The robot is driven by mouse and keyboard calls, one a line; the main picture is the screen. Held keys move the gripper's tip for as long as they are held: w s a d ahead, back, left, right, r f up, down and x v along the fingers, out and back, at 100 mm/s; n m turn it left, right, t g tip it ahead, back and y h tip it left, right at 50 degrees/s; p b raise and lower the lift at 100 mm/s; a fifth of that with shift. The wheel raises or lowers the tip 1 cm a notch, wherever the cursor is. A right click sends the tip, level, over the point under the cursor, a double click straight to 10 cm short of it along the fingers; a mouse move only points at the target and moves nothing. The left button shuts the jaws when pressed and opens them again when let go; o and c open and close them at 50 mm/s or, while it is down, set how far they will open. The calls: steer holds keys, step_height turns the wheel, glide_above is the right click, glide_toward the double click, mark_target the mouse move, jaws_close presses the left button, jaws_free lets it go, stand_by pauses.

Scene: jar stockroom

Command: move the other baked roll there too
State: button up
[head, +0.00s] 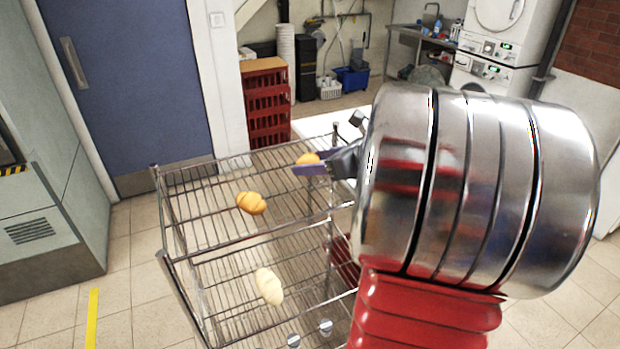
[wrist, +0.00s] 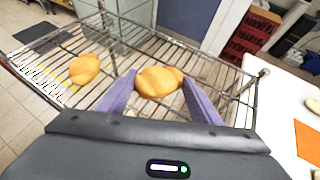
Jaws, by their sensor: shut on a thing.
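My gripper (head: 312,164) is shut on a golden baked roll (head: 307,158) at the right side of the wire rack (head: 205,228). In the wrist view the held roll (wrist: 158,82) sits between the two purple fingers, over the rack's top shelf; I cannot tell whether it touches the wires. Another golden baked roll (head: 251,203) lies on the top shelf, to the left of the gripper; it also shows in the wrist view (wrist: 85,69). A pale, unbaked-looking roll (head: 268,286) lies on a lower shelf of the rack.
A white table (wrist: 288,105) with an orange sheet (wrist: 307,142) stands right of the rack in the wrist view. Two small metallic items (head: 325,326) sit low in the rack. Red crates (head: 268,112) stand behind. Much of the top shelf is bare.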

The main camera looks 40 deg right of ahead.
mark_target(317, 188)
steer(key=shift+f, duration=0.35)
steer(key=shift+f, duration=0.1)
steer(key=shift+f, duration=1.75)
steer(key=shift+f, duration=0.15)
steer(key=o, duration=1.1)
steer(key=shift+s+d+r, duration=0.1)
steer(key=shift+s+r, duration=0.3)
steer(key=shift+s, duration=0.05)
steer(key=v, duration=1.1)
